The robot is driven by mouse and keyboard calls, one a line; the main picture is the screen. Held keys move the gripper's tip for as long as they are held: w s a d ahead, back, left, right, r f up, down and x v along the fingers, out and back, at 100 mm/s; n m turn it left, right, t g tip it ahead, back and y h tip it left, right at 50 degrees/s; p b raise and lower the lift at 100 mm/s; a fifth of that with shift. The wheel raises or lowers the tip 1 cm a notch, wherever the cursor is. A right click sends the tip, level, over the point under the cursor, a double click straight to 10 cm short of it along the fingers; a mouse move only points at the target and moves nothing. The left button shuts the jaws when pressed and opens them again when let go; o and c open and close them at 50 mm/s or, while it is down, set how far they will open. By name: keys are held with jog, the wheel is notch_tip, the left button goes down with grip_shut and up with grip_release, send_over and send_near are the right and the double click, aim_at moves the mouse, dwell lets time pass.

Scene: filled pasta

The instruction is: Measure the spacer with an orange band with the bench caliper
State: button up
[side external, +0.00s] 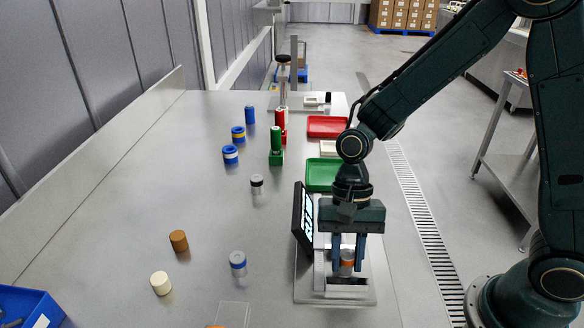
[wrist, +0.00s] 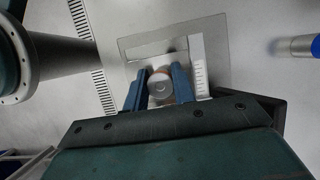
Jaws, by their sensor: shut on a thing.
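The spacer with an orange band (side external: 347,263) is a grey cylinder standing upright at the bench caliper. My gripper (side external: 347,266) points straight down and is shut on it, one blue finger on each side. In the wrist view the spacer's round grey top (wrist: 159,86) shows between the fingertips of my gripper (wrist: 159,90). The bench caliper (side external: 310,292) has a light base plate and a dark tilted display (side external: 303,218) on its left. The wrist view shows its plate (wrist: 210,35) and a scale strip (wrist: 199,75). Whether the caliper's jaws touch the spacer is hidden.
Several cylinders stand left of the caliper: blue-grey (side external: 238,264), white (side external: 161,283), brown (side external: 179,241), grey-black (side external: 257,184). The left table is mostly clear.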

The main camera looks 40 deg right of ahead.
jog(key=o, duration=1.1)
jog(key=shift+r, duration=0.1)
jog(key=v, duration=1.3)
jog(key=shift+w+d+r, duration=0.15)
jog(key=shift+r, duration=0.15)
jog(key=s+d+r+n+t+h, duration=0.1)
jog(key=s+d+r+n+t, duration=0.1)
jog(key=s+d+n+t, duration=0.1)
jog(key=s+d+r+n+t+h, duration=0.1)
jog(key=s+d+r+n+t, duration=0.1)
jog(key=s, duration=0.3)
jog(key=s+d+r+n+t+h, duration=0.1)
jog(key=s+d+r+n+t, duration=0.1)
jog(key=s+d+n+t, duration=0.1)
jog(key=shift+s+d+r+n+t, duration=0.15)
jog(key=shift+s+d+n+t, duration=0.3)
jog(key=shift+s+d, duration=0.65)
